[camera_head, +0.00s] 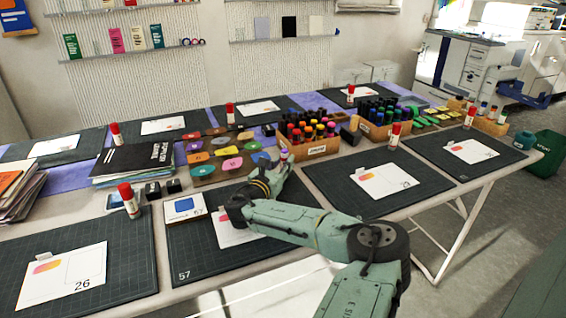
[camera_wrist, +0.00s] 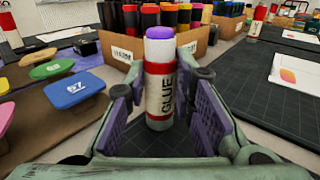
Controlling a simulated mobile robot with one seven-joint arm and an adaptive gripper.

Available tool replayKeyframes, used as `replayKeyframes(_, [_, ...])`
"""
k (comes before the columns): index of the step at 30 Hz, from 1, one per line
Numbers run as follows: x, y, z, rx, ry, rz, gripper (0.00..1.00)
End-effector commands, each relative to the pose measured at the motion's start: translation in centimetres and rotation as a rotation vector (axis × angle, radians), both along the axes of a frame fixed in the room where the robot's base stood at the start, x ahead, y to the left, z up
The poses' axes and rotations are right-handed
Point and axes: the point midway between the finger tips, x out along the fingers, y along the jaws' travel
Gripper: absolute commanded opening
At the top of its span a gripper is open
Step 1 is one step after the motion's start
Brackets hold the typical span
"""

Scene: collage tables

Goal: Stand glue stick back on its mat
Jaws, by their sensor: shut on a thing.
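The glue stick (camera_wrist: 159,88) stands upright between my finger pads in the wrist view, with a lilac top, red bands and a white GLUE label. My gripper (camera_wrist: 163,108) is shut on it, a pad on each side. In the head view, the top of the glue stick (camera_head: 284,155) shows at the end of my gripper (camera_head: 279,168), near the back of the mat numbered 57 (camera_head: 190,256). The arm hides part of that mat and its white card (camera_head: 229,236). Whether the stick's base touches the mat cannot be told.
A marker crate (camera_head: 318,150) stands just behind my gripper, and a board of coloured stamps (camera_head: 203,173) lies to its left. A blue pad box (camera_head: 184,208) sits on mat 57. Other mats hold cards and red-capped glue sticks, one at the right (camera_head: 395,136).

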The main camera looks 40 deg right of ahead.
Motion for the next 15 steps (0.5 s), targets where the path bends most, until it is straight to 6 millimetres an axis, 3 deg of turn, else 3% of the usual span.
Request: replayKeyframes(15, [-0.1,0.0,-1.6,0.004,0.004,0.0,0.0])
